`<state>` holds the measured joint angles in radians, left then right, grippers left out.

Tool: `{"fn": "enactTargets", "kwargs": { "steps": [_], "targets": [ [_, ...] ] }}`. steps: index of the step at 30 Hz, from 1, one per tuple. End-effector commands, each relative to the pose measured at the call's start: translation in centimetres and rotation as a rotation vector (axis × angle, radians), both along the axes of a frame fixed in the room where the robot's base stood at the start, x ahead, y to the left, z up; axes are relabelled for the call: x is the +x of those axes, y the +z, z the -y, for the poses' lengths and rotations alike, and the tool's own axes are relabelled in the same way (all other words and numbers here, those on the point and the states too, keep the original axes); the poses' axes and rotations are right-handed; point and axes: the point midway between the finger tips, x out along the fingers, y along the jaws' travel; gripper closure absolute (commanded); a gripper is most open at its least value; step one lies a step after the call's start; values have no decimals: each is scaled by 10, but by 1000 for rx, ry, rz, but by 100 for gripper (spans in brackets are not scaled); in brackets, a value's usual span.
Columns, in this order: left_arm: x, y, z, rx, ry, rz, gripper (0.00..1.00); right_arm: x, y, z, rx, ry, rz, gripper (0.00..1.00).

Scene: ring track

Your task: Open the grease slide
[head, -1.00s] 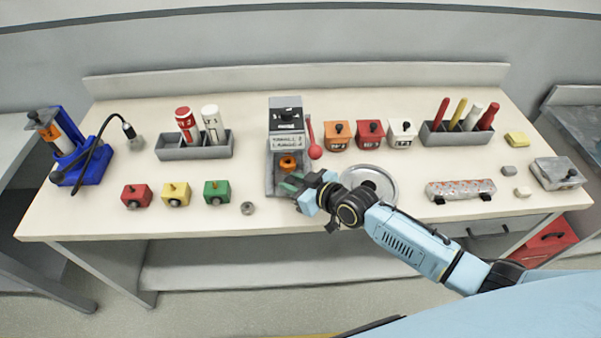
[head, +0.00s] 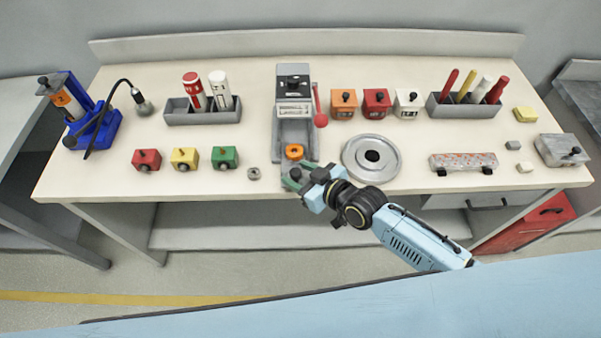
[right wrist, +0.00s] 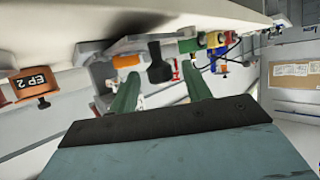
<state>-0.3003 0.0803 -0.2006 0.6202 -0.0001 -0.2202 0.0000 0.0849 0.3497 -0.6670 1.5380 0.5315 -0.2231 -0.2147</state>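A grey station (head: 293,85) stands at the middle of the bench. Its grey slide (head: 297,186) extends forward from under the upper block to near the bench's front edge. An orange ring (head: 294,152) sits on the slide, and a dark knob (head: 295,173) stands nearer its front. My right gripper (head: 300,175) is at this knob. In the right wrist view its green fingers (right wrist: 160,80) are apart, with the dark knob (right wrist: 158,65) between them and gaps visible on both sides. My left gripper is out of view.
A red-knobbed lever (head: 320,119) stands right of the station. A round metal plate (head: 371,157) lies right of my gripper. A small nut (head: 253,173) and a green block (head: 224,157) lie to the left. The bench's front edge is close below the gripper.

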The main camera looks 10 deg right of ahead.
Motion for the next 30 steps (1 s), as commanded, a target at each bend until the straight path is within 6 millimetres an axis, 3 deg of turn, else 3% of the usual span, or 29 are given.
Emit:
{"fn": "enactTargets", "kwargs": {
  "steps": [8,22,30],
  "targets": [
    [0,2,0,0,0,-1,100,-7,4,5,2,1,0,51],
    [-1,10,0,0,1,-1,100,-78,40,60,-2,1,-1,51],
    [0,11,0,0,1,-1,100,-96,51,75,-1,0,0,51]
  ]
}}
